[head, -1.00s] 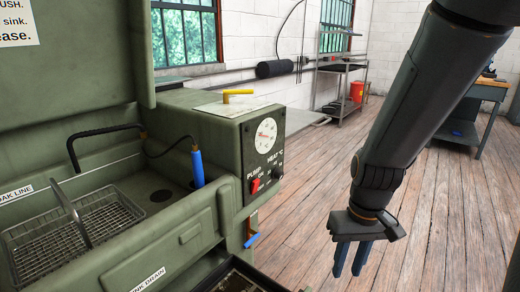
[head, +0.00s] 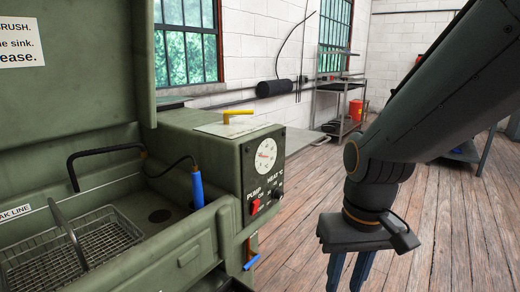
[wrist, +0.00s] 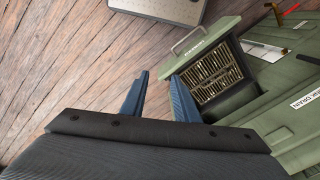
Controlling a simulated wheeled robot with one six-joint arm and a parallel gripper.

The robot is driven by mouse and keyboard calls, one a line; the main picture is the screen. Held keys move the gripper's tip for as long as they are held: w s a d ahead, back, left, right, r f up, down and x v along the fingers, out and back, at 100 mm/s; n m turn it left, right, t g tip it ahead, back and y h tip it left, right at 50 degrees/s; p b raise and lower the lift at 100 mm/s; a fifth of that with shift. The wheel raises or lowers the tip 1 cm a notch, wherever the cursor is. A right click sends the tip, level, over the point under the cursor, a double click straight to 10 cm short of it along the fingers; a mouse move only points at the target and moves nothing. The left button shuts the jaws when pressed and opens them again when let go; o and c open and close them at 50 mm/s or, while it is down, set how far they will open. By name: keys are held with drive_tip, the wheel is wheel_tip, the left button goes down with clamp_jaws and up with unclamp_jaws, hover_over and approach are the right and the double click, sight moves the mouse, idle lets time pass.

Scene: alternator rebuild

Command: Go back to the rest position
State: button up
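My gripper (head: 349,270) hangs at the lower right of the head view, pointing down over the wooden floor, to the right of the green parts washer (head: 185,135). Its fingertips are cut off by the lower edge there. In the wrist view my gripper (wrist: 158,84) shows two blue fingers standing apart with only floor between them, so it is open and empty. A green drawer (wrist: 211,80) with a grille and handle sits just beyond the right finger in that view.
A wire basket (head: 75,250) lies in the washer's sink. A blue-handled brush (head: 196,190) stands at the sink's right side. A grey metal shelf (head: 342,100) and a red container (head: 355,110) stand by the back wall. The wooden floor (head: 300,215) between is clear.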

drive_tip(key=s+d+r+p, duration=0.1)
drive_tip(key=d+r+p, duration=0.2)
drive_tip(key=p, duration=0.9)
wheel_tip(320, 180, up, 4)
drive_tip(key=shift+s+d+f+m, duration=0.1)
drive_tip(key=shift+s+d+m, duration=0.2)
drive_tip(key=shift+s+m, duration=0.1)
